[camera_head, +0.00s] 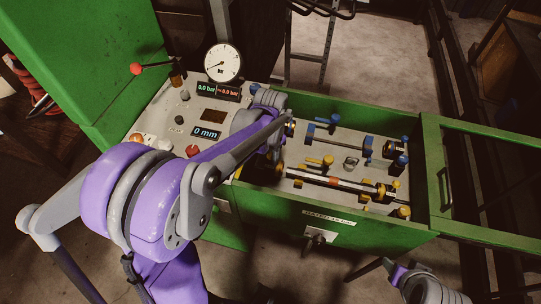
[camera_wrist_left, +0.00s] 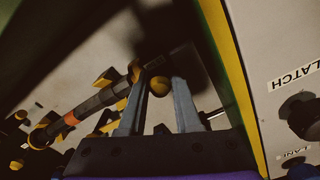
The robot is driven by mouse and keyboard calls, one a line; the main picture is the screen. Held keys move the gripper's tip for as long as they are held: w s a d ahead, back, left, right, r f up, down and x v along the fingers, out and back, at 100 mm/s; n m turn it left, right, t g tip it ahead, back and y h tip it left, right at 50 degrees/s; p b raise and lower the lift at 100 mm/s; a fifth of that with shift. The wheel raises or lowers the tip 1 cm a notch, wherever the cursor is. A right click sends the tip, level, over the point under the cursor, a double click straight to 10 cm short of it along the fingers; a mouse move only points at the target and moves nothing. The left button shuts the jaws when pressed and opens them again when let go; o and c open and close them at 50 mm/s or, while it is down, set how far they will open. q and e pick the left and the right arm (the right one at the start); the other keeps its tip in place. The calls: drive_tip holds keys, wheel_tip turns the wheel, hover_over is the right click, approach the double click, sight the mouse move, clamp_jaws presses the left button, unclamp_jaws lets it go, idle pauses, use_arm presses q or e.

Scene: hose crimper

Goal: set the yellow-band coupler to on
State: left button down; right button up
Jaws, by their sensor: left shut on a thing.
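My left gripper (camera_wrist_left: 158,95) is shut on a round yellow knob (camera_wrist_left: 159,86), which sits between its two grey fingers in the left wrist view. The knob is beside the upper end of a dark hose (camera_wrist_left: 100,100) with an orange band and yellow fittings. In the head view this hose (camera_head: 335,183) lies along the near side of the green tray, with yellow parts at both ends. My left gripper (camera_head: 272,158) is at its left end; my own arm hides much of the fingers and that coupler there. I cannot read the coupler's setting.
A blue-fitted hose (camera_head: 335,137) lies farther back in the green tray (camera_head: 330,215). A "LATCH" label (camera_wrist_left: 298,72) is close right of the gripper.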

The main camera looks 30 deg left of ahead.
sight(281, 165)
idle(0.8)
use_arm(q)
drive_tip(key=d, duration=0.3)
drive_tip(key=shift+w+d, duration=0.15)
drive_tip(key=shift+w, duration=0.25)
drive_tip(key=c, duration=1)
unclamp_jaws()
drive_tip(key=o, duration=0.3)
drive_tip(key=shift+d, duration=0.1)
drive_tip(key=shift+r, duration=0.3)
wheel_tip(281, 165, up, 10)
drive_tip(key=shift+r, duration=0.15)
drive_tip(key=shift+s, duration=0.1)
